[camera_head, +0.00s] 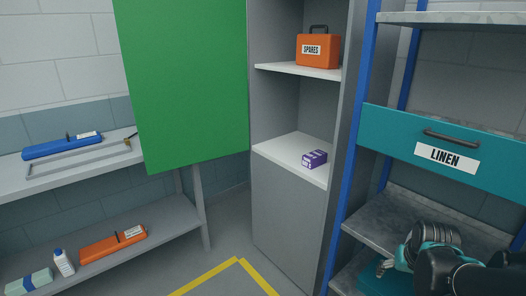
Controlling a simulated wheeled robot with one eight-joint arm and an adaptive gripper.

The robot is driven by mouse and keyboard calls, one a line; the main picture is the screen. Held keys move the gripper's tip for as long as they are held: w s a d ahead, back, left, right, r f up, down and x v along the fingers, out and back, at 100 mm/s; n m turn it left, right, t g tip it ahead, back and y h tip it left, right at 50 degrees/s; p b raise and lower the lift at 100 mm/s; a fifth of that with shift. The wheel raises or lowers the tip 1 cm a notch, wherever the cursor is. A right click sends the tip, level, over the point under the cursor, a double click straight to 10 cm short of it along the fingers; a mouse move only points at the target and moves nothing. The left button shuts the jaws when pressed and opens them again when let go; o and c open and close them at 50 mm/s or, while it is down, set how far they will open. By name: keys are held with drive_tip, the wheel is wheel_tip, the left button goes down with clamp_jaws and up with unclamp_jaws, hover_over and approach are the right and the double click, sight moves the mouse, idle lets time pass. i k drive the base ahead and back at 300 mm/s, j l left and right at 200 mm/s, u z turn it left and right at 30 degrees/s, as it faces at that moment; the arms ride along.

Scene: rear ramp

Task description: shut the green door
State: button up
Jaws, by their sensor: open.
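The green door (185,80) stands open on the grey cabinet (290,205), swung out to the left of its upper opening. Its right edge meets the cabinet's left side. No handle shows on the face that I see. My gripper (384,268) is at the lower right, in front of the blue-framed rack and well away from the door. It is small in view and partly hidden by my arm; it is open, and I see nothing in it.
An orange SPARES case (317,52) and a purple box (314,159) sit on the cabinet shelves. A teal LINEN drawer (500,160) is on the right rack. A bench (165,146) stands left behind the door. Yellow lines (222,273) mark the clear floor.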

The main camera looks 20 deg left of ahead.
sight(185, 62)
drive_tip(key=u, duration=0.5)
drive_tip(key=i+j+z, duration=0.1)
drive_tip(key=j, duration=0.3)
drive_tip(key=i+j, duration=0.15)
drive_tip(key=j, duration=0.3)
drive_tip(key=i+j+z, duration=0.15)
drive_tip(key=j, duration=0.65)
drive_tip(key=i+j+z, duration=0.15)
drive_tip(key=j, duration=0.3)
